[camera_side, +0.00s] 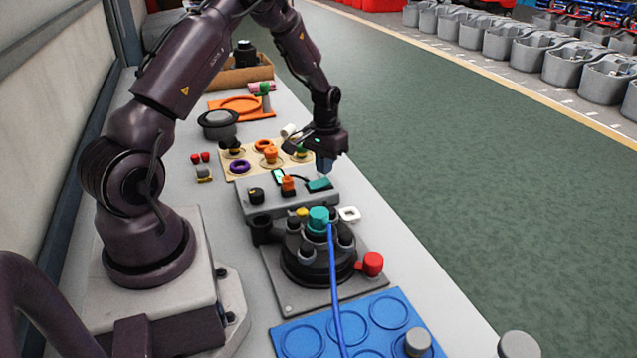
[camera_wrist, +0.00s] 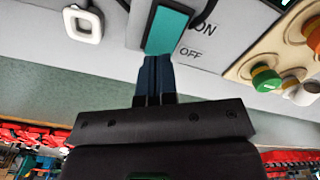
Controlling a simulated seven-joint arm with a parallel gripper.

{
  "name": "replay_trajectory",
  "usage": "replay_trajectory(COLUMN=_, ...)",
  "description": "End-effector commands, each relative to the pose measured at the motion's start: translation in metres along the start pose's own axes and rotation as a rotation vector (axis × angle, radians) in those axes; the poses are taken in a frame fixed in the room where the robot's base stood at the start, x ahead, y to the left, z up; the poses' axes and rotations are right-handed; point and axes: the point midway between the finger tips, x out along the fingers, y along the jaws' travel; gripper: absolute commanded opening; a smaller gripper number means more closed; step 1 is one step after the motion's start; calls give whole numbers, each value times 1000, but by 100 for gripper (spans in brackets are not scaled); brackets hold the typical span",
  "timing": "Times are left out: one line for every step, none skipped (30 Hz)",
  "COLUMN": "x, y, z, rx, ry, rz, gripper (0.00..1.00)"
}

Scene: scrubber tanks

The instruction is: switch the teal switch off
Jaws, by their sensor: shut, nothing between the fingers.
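The teal switch (camera_side: 319,184) is a flat rocker on the grey control box (camera_side: 258,209). It also shows in the wrist view (camera_wrist: 168,30), with the printed words ON and OFF beside it. My gripper (camera_side: 324,167) is shut and empty, just above the switch in the side view. In the wrist view the shut fingertips (camera_wrist: 155,60) are right at the edge of the switch on its OFF-label side. I cannot tell whether they touch it. Which way the rocker is tipped is unclear.
The box also carries a black knob (camera_side: 256,195), an orange knob (camera_side: 288,184) and a lit green part (camera_side: 279,176). A board with coloured rings (camera_side: 239,167) lies behind. A round dark fixture with a teal cap (camera_side: 318,219) and a blue tray (camera_side: 371,345) stand in front.

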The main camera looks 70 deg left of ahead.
Motion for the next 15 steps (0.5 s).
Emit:
replay_trajectory(x=1, y=0, z=0, rx=0, ry=0, rz=0, gripper=0)
replay_trajectory(x=2, y=0, z=0, rx=0, ry=0, rz=0, gripper=0)
replay_trajectory(x=2, y=0, z=0, rx=0, ry=0, rz=0, gripper=0)
replay_trajectory(x=3, y=0, z=0, rx=0, ry=0, rz=0, gripper=0)
replay_trajectory(x=3, y=0, z=0, rx=0, ry=0, rz=0, gripper=0)
replay_trajectory(x=4, y=0, z=0, rx=0, ry=0, rz=0, gripper=0)
replay_trajectory(x=4, y=0, z=0, rx=0, ry=0, rz=0, gripper=0)
replay_trajectory(x=4, y=0, z=0, rx=0, ry=0, rz=0, gripper=0)
replay_trajectory(x=5, y=0, z=0, rx=0, ry=0, rz=0, gripper=0)
replay_trajectory(x=6, y=0, z=0, rx=0, ry=0, rz=0, gripper=0)
replay_trajectory(x=6, y=0, z=0, rx=0, ry=0, rz=0, gripper=0)
replay_trajectory(x=6, y=0, z=0, rx=0, ry=0, rz=0, gripper=0)
replay_trajectory(x=7, y=0, z=0, rx=0, ry=0, rz=0, gripper=0)
replay_trajectory(x=7, y=0, z=0, rx=0, ry=0, rz=0, gripper=0)
replay_trajectory(x=8, y=0, z=0, rx=0, ry=0, rz=0, gripper=0)
